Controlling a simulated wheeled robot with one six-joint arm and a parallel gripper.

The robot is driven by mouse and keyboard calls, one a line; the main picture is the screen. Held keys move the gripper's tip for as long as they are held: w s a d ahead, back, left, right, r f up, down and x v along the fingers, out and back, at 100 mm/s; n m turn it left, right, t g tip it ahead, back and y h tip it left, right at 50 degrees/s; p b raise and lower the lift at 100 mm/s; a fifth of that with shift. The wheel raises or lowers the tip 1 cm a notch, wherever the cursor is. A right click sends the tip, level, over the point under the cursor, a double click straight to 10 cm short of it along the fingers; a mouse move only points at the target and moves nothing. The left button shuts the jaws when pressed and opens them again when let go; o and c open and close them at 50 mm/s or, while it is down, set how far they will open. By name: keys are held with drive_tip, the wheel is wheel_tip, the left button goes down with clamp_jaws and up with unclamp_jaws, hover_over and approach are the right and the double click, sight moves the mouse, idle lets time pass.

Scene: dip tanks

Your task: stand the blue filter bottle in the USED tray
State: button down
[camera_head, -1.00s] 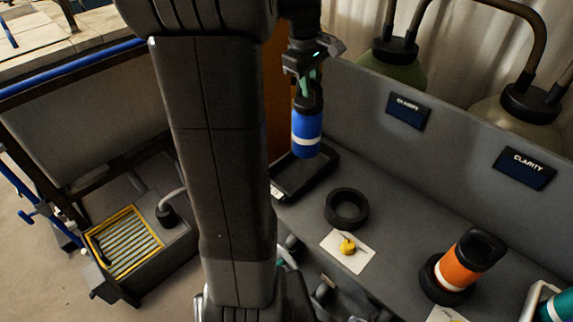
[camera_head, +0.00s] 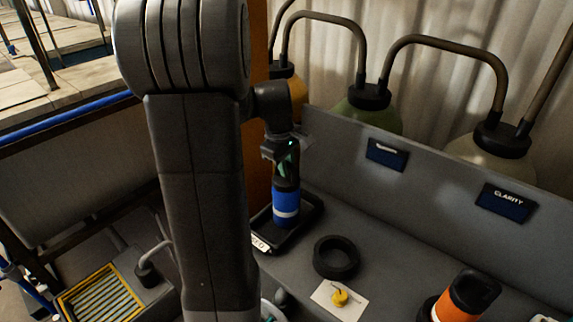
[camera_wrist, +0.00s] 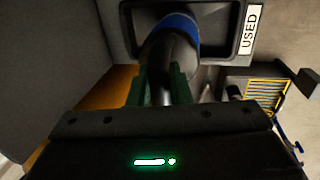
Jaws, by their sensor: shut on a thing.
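The blue filter bottle (camera_head: 286,208) has a black top and a pale band. It is upright over the black USED tray (camera_head: 313,210) in the head view, inside the outline of its rim. I cannot tell whether its base touches the tray floor. My gripper (camera_head: 286,172) is shut on the bottle's black top. In the wrist view the bottle (camera_wrist: 178,32) points away from my green fingers (camera_wrist: 165,88) into the tray (camera_wrist: 212,53), beside the white USED label (camera_wrist: 250,30).
A black ring (camera_head: 336,258) and a white card with a yellow tag (camera_head: 340,297) lie right of the tray. An orange bottle (camera_head: 462,300) stands further right. A grey back panel (camera_head: 420,200) with blue signs rises behind, with large jars (camera_head: 368,112) beyond it.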

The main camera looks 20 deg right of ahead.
drive_tip(key=shift+r, duration=0.1)
drive_tip(key=c, duration=1.3)
unclamp_jaws()
drive_tip(key=shift+c, duration=0.2)
drive_tip(key=v, duration=1.2)
